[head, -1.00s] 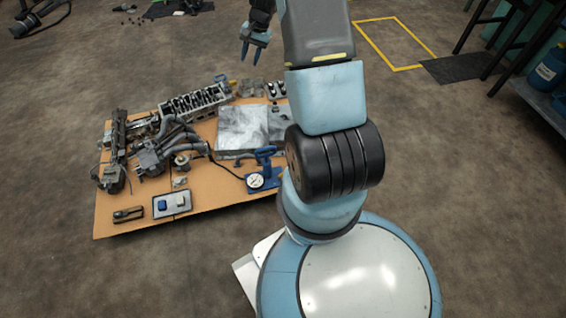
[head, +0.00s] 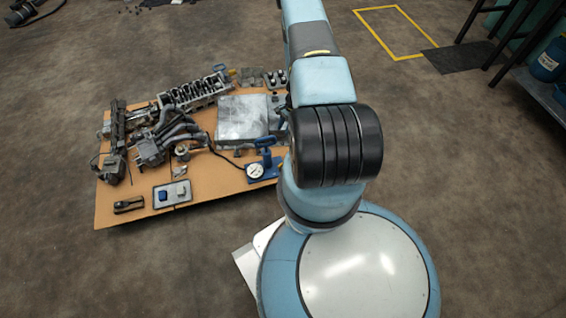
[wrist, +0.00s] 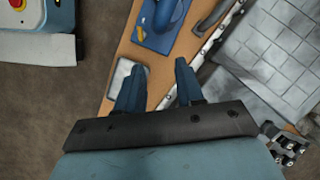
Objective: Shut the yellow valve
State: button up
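I cannot make out a yellow valve for certain. A small yellowish item (head: 233,72) sits at the back edge of the brown board (head: 225,185) in the head view, too small to identify. No yellow valve shows below the fingers in the wrist view. My gripper (wrist: 160,66) is open and empty there, its two blue fingers apart above the board. The blue pump with a gauge (head: 262,168) lies ahead of the fingertips; its blue body (wrist: 160,22) shows in the wrist view.
A grey metal plate (head: 242,118) lies on the board, and on the right in the wrist view (wrist: 275,55). Engine parts (head: 165,135) crowd the board's left and back. A small tray with blocks (head: 172,194) sits near the front. Open floor surrounds the board.

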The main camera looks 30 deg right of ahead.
send_near(281, 165)
jog(key=shift+m, duration=0.4)
jog(key=x, duration=0.8)
jog(key=shift+w+f, duration=0.1)
jog(key=shift+f, duration=0.2)
jog(key=shift+c, duration=0.4)
